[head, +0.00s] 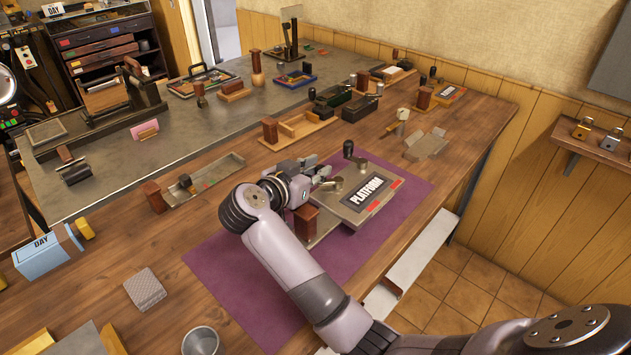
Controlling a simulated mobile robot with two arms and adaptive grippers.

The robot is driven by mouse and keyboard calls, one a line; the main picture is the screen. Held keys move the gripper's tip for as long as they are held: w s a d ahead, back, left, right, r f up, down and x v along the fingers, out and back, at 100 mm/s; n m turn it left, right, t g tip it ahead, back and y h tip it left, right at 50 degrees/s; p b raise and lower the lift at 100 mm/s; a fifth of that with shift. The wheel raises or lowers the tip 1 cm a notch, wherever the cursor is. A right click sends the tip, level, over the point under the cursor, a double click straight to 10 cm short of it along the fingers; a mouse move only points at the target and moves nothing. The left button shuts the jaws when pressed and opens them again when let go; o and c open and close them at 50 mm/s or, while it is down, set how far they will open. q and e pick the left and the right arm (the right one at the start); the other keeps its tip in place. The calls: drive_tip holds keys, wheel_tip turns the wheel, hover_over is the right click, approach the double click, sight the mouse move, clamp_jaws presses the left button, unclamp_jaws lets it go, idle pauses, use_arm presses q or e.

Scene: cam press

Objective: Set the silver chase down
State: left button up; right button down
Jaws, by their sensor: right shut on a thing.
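My right gripper (321,172) reaches in over the purple mat and is shut. Its fingers are at the left side of the grey metal unit marked PLATFORM (375,200), which has dark crank knobs and red labels. A grey metal piece, seemingly the silver chase (325,232), with a wooden block (305,223) at its end, shows just below the gripper, beside the unit. My wrist hides the grip point and part of this piece, so I cannot tell whether it touches the mat. My left gripper is not in view.
The purple mat (235,290) has free room at its front left. A grey tray with a wooden end block (215,172) lies to the left. A wooden tray (300,128) and dark boxes stand behind. A metal cup (200,342) and a grey stack (145,288) are at the front.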

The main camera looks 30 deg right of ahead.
sight(316, 193)
drive_tip(key=shift+f, duration=1.6)
drive_tip(key=c, duration=1.4)
unclamp_jaws()
drive_tip(key=shift+f, duration=0.15)
